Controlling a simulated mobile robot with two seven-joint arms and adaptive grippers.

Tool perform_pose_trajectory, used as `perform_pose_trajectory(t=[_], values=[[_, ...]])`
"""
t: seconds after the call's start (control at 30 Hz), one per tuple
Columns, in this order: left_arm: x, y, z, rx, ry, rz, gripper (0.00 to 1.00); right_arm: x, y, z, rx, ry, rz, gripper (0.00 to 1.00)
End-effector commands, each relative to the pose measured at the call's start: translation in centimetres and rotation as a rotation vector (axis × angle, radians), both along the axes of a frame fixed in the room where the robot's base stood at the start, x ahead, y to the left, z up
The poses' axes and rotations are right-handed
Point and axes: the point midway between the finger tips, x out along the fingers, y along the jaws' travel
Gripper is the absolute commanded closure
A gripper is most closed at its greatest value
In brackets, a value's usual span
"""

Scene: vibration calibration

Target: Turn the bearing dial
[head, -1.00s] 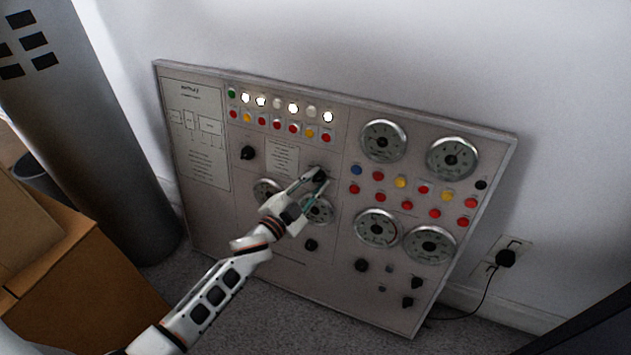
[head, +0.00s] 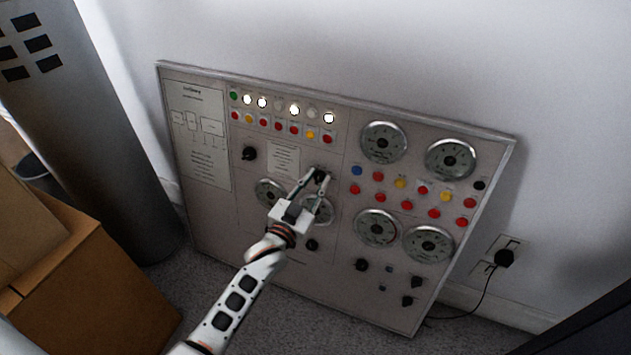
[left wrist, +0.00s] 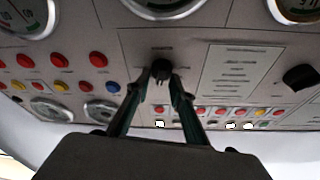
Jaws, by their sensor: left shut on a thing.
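The control panel (head: 285,255) leans against the wall. A black dial (head: 322,174) sits near its middle, right of a small text label. It also shows in the left wrist view as a dark round knob (left wrist: 161,67). My left gripper (head: 315,184) reaches up to it from below and is shut on it. In the left wrist view the fingertips (left wrist: 161,78) lie on either side of the dial. The fingers hide part of the dial in the head view, and its lettering is too small to read. My right gripper is not in view.
Another black knob (head: 249,153) is to the left. Round gauges (head: 384,142) and coloured buttons (head: 401,183) fill the panel's right half. Cardboard boxes (head: 95,290) and a grey cylinder (head: 95,130) stand at left. A plug (head: 504,258) is in the wall socket.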

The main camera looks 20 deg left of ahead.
Motion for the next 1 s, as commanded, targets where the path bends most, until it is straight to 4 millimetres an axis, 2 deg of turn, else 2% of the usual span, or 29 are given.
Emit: perform_pose_trajectory(t=[0.4, 0.97, 1.0], values=[[0.0, 0.0, 0.0, -0.196, 0.007, 0.040, 0.99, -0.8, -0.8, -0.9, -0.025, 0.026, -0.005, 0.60], [0.0, 0.1, -0.1, -0.223, 0.009, 0.046, 0.99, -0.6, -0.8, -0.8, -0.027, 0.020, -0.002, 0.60], [0.0, 0.1, -0.1, -0.223, 0.009, 0.046, 0.67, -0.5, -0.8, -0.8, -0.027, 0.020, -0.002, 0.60]])
